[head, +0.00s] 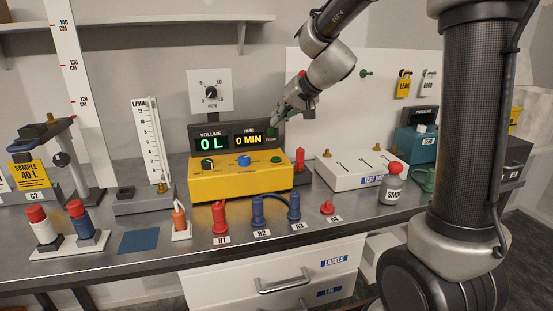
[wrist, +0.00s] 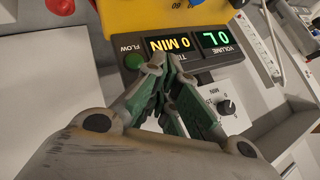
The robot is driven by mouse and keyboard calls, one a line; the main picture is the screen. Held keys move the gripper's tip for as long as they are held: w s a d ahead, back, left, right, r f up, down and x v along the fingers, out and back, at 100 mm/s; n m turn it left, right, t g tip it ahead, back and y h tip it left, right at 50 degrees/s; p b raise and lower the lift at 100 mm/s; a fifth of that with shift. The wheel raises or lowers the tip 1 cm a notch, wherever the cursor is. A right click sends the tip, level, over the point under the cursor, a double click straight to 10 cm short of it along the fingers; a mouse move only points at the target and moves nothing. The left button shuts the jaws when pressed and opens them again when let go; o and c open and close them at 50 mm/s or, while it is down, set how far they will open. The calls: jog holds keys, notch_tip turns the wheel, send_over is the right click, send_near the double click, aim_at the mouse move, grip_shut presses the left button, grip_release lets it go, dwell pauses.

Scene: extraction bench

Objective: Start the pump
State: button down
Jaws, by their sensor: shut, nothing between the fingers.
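The yellow pump box (head: 235,182) stands on the bench with a black knob, a blue knob (head: 240,158) and a green button (head: 276,160) on its top. Behind it, the dark display panel (head: 195,134) reads 0 L and 0 MIN. A green round FLOW lamp (wrist: 132,62) sits beside the time readout. My gripper (head: 278,115) is shut and empty, above and behind the pump, close in front of the panel's right end. In the wrist view, its green-padded fingers (wrist: 165,75) point toward the panel; the yellow box shows only at the top edge.
A white test bed (head: 350,172) and a red-topped smoke bottle (head: 393,190) stand to the right. Red and blue fittings (head: 220,218) line the bench front. A flow gauge (head: 150,140) and a sample stand are left. A dial (head: 210,92) hangs behind the panel.

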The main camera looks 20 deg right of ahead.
jog(key=shift+f, duration=4.3)
jog(key=shift+f, duration=0.4)
jog(key=shift+f, duration=0.4)
jog(key=shift+r, duration=0.85)
jog(key=shift+r, duration=2.5)
